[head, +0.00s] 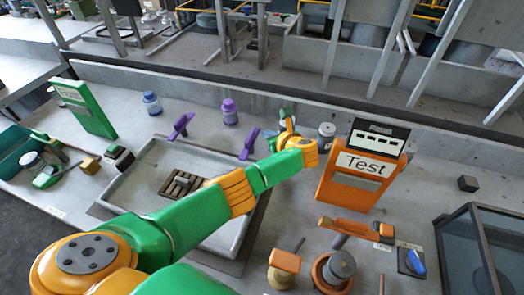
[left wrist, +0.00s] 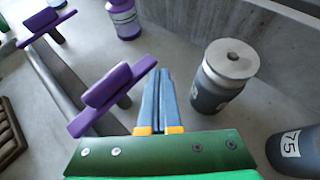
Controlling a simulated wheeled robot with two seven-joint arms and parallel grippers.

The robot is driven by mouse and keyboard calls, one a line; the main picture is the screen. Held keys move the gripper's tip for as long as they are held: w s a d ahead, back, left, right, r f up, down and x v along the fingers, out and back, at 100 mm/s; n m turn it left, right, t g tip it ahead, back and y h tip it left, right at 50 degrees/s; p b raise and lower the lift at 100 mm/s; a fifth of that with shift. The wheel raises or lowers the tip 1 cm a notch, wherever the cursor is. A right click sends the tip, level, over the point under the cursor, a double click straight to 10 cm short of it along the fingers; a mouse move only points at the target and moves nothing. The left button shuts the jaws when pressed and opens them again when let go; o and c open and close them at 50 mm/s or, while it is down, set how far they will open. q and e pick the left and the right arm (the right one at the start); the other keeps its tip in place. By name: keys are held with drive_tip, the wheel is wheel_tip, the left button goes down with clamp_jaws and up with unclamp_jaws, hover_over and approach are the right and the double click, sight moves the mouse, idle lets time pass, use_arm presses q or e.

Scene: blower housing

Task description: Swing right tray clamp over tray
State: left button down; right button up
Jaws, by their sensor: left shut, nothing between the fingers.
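The right tray clamp (head: 249,145) is a purple bar on a post at the tray's far right corner. It also shows in the left wrist view (left wrist: 112,95), slanting, with a raised purple block on it. The grey tray (head: 152,165) lies flat; my left arm hides part of its right side. The left tray clamp (head: 180,125) is a similar purple bar at the tray's far edge. My left gripper (left wrist: 158,72) is shut and empty, its blue-grey fingers just right of the right clamp's bar; I cannot tell whether they touch. My right gripper is not in view.
A grey lidded canister (left wrist: 225,80) stands close right of my left fingers. Purple bottle (head: 229,112) and blue bottle (head: 152,103) stand behind the tray. An orange Test box (head: 360,170) stands to the right. A dark slatted piece (head: 184,183) lies in the tray.

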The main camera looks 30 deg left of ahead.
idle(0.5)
use_arm(q)
wheel_tip(320, 180, up, 4)
drive_tip(key=p, duration=0.2)
drive_tip(key=shift+r+p, duration=0.1)
drive_tip(key=shift+p, duration=0.2)
drive_tip(key=s+d+r+p, duration=0.3)
drive_tip(key=s+r, duration=0.1)
drive_tip(key=s, duration=0.2)
drive_tip(key=s+d+r+p, duration=0.3)
drive_tip(key=s+r+p, duration=0.1)
drive_tip(key=s, duration=0.3)
drive_tip(key=shift+r+p, duration=0.3)
drive_tip(key=shift+r, duration=0.15)
